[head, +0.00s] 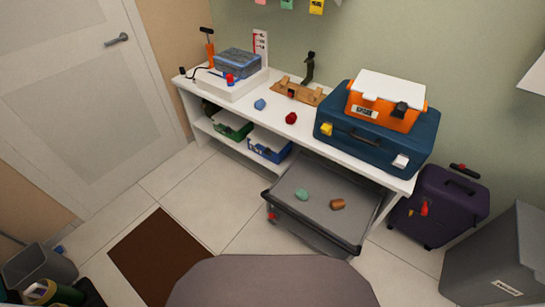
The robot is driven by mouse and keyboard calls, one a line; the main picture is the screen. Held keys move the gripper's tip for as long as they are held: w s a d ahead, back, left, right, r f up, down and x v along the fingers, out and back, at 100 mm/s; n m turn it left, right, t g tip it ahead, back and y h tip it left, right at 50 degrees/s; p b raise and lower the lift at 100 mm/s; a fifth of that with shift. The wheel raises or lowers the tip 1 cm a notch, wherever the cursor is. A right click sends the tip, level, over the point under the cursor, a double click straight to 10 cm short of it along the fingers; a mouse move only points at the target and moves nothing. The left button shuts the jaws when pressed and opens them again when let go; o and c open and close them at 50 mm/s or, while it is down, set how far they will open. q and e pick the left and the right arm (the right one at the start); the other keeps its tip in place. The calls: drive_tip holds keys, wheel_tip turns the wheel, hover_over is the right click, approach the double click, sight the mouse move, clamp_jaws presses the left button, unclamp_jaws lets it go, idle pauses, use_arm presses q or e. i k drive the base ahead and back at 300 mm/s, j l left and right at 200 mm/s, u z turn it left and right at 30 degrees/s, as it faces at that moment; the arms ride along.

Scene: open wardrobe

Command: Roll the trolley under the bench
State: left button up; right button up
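The trolley (318,217) is a low grey tray with a raised dark rim. It stands at the right half of the bench (262,117), a long white bench with a lower shelf. Its far end is beneath the bench top, and its near end sticks out onto the floor. A green lump (302,194) and a brown piece (337,204) lie in it. A red part (272,215) shows at its near left side. The trolley's wheels cannot be made out. Neither of my grippers is in view.
A purple suitcase (437,206) stands close to the trolley's right, with a grey bin (494,260) farther right. Green (232,126) and blue (269,145) crates sit on the bench's left lower shelf. A brown mat (160,255) lies left on the tiled floor.

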sight(351, 224)
drive_tip(key=k+j+z, duration=0.1)
drive_tip(key=z, duration=0.6)
